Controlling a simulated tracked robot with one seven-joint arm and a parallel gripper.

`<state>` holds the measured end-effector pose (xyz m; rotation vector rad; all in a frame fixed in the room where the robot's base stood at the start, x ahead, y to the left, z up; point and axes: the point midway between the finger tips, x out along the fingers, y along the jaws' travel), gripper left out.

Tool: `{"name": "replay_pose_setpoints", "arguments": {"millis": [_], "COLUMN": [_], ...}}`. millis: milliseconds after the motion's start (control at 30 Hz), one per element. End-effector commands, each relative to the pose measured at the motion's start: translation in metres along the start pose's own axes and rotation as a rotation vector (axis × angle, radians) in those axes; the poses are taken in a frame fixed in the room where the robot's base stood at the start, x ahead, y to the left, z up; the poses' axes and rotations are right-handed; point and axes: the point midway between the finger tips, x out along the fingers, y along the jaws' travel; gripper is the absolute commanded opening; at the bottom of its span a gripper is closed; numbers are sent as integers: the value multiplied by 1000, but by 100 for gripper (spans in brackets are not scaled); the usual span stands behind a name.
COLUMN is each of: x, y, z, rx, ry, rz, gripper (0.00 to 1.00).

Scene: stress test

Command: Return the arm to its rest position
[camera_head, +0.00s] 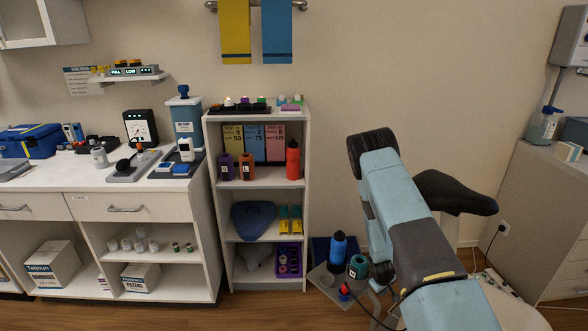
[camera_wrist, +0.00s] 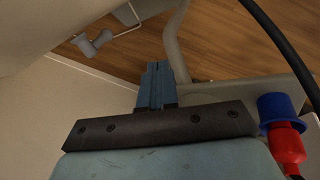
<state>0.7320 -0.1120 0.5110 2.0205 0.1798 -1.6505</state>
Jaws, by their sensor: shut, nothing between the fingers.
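My gripper (camera_wrist: 155,88) shows in the wrist view as two blue-grey fingers side by side, with no gap and nothing between them. They extend from a dark bar with several screws, above a light-blue wrist cover. In the head view my light-blue arm fills the right of centre, with a black joint at its top. It folds down toward the floor and its front part runs out at the bottom edge. The gripper fingers cannot be made out in the head view.
A black saddle (camera_head: 455,192) stands close right of my arm. A blue bottle (camera_head: 338,248) stands low to its left. A red-and-blue object (camera_wrist: 284,132) and a black cable (camera_wrist: 285,45) are near my gripper. A white shelf unit (camera_head: 216,215) stands at the wall; some floor (camera_head: 270,312) is free.

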Motion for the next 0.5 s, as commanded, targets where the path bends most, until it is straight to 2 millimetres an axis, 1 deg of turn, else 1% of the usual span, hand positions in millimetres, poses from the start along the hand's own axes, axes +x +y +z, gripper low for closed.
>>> {"name": "replay_pose_setpoints", "arguments": {"millis": [33, 167, 200, 367, 500], "x": [-17, -58, -71, -123, -170], "y": [7, 20, 24, 38, 48], "z": [-11, -32, -37, -56, -69], "rx": [18, 63, 76, 126, 168], "ry": [10, 22, 26, 42, 56], "rz": [0, -7, -9, -20, -31], "gripper": [0, 0, 0, 0, 0]}}
